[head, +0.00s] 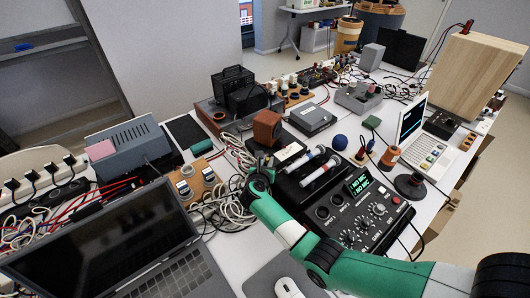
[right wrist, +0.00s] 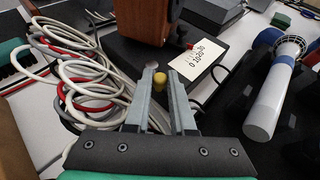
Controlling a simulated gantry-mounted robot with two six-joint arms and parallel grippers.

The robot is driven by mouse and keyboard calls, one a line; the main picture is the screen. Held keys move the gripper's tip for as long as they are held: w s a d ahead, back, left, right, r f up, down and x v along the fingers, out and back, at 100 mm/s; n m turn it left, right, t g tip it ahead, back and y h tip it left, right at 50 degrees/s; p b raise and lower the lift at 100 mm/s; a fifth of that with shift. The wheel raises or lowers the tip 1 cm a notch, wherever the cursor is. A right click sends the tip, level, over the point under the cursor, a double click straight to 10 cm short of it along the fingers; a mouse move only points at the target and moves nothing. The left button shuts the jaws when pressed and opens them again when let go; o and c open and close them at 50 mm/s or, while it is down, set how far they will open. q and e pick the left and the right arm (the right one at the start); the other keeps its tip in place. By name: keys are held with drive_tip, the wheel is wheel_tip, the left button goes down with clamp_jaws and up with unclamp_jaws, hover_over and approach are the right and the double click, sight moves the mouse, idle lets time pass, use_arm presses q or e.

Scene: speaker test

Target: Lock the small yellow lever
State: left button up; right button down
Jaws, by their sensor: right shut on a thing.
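The small yellow lever (right wrist: 159,80) shows in the right wrist view as a short yellow knob between my fingertips, beside a black base (right wrist: 125,50). My right gripper (right wrist: 161,77) is shut on it, with one grey finger on each side. In the head view my right gripper (head: 260,178) reaches from the lower right to the left end of the black equipment; it hides the lever there. I cannot tell the lever's angle. My left gripper is not in view.
A brown wooden speaker (head: 267,128) stands just behind the gripper. A white label (right wrist: 197,64) lies beside the fingers. Coiled cables (head: 232,205) lie to the left. Two microphones (head: 318,175) and a black mixer (head: 350,215) are to the right. The table is crowded.

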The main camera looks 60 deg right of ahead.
drive_tip(key=c, duration=0.8)
unclamp_jaws()
drive_tip(key=shift+o, duration=0.2)
drive_tip(key=shift+a+r, duration=0.15)
drive_tip(key=shift+a, duration=0.05)
drive_tip(key=p+v, duration=0.5)
drive_tip(key=v, duration=0.6)
drive_tip(key=shift+s, duration=0.25)
drive_tip(key=shift+a, duration=0.1)
